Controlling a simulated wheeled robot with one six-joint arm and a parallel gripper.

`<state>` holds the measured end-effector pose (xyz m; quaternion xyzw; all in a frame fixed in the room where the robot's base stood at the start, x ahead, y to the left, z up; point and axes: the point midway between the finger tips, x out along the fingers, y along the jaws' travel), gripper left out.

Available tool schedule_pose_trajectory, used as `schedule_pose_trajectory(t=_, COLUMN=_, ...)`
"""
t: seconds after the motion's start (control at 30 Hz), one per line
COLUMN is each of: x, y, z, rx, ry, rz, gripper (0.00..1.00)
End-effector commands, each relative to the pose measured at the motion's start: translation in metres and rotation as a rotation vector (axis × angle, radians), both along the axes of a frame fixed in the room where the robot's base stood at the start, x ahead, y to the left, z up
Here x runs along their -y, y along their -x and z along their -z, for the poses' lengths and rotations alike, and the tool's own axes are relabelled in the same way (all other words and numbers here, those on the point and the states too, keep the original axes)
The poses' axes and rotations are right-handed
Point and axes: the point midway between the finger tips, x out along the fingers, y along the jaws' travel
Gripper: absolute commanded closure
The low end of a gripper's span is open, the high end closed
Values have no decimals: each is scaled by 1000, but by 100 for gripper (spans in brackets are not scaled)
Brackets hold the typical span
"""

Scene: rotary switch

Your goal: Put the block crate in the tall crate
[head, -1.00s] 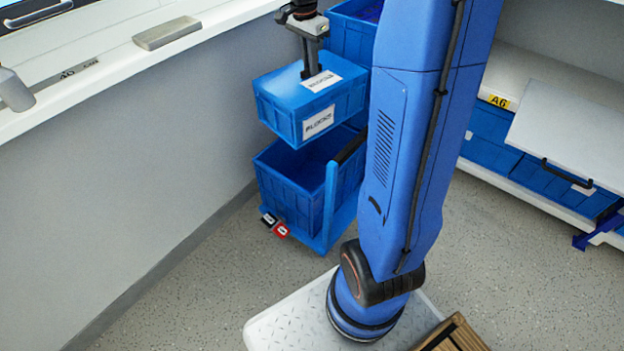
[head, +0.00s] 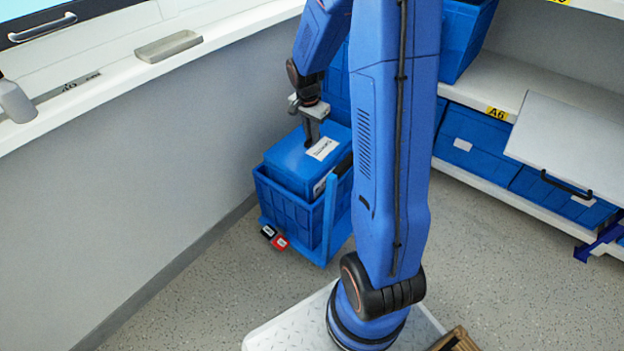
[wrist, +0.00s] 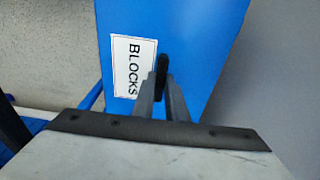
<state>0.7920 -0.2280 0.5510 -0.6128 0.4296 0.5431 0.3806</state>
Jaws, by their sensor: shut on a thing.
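The block crate (head: 290,160) is a blue lidded box with white labels. It sits partly inside the open top of the tall crate (head: 285,213), with its upper part above the rim. My gripper (head: 311,143) is above its lid, shut on the lid's handle. In the wrist view my gripper (wrist: 163,95) closes on a dark handle beside the "BLOCKS" label on the block crate's blue lid (wrist: 195,40). The tall crate is blue and stands on a blue cart. My arm hides part of the right side.
The cart (head: 338,225) has an upright post and dark handle at the right of the tall crate. Red and black tags (head: 274,237) lie at its front left. A grey wall and white ledge (head: 110,85) are on the left. Shelves with blue bins (head: 475,140) stand right.

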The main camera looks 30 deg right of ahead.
Motion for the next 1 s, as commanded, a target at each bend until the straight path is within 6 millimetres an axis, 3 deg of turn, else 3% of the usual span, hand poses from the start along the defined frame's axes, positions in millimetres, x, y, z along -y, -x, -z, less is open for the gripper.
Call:
schedule_pose_trajectory(t=0.7, x=0, y=1, z=134, rx=-2, ry=0, rz=-1, gripper=100)
schedule_pose_trajectory(t=1.0, x=0, y=0, z=170, rx=-1, ry=0, rz=-1, gripper=100)
